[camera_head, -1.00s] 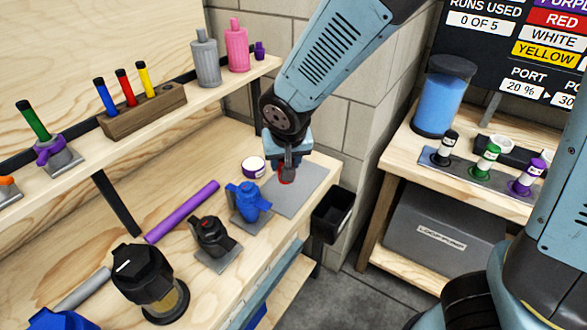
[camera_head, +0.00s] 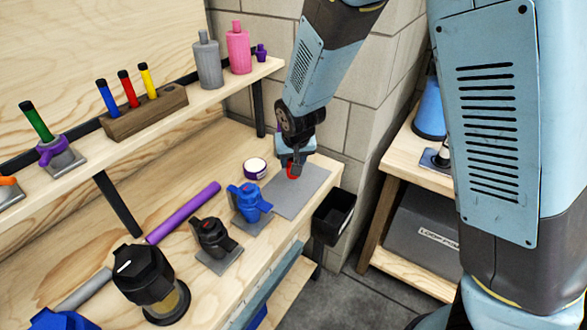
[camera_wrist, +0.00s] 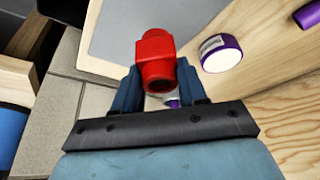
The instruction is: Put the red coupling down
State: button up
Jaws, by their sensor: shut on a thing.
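The red coupling (camera_wrist: 155,58) is a short red block-like fitting with a dark round opening. It sits between the two blue fingers of my gripper (camera_wrist: 160,88) in the wrist view. In the head view my gripper (camera_head: 292,163) is above the grey mat (camera_head: 308,186) at the right end of the workbench, and a bit of the red coupling (camera_head: 291,172) shows below it. My gripper is shut on the coupling. I cannot tell whether the coupling touches the mat.
A purple-and-white roll (camera_head: 255,168) lies left of the mat. A blue valve (camera_head: 249,203) and a black valve (camera_head: 214,240) stand nearer on grey plates. A purple tube (camera_head: 183,212) lies behind them. A black bin (camera_head: 333,216) hangs at the bench's right end. Much of the mat is bare.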

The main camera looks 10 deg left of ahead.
jog(key=shift+w+f, duration=0.55)
jog(key=shift+f, duration=1.65)
jog(key=shift+f, duration=0.1)
jog(key=o, duration=1)
jog(key=shift+o, duration=0.2)
jog(key=v, duration=1.2)
jog(key=shift+a, duration=0.1)
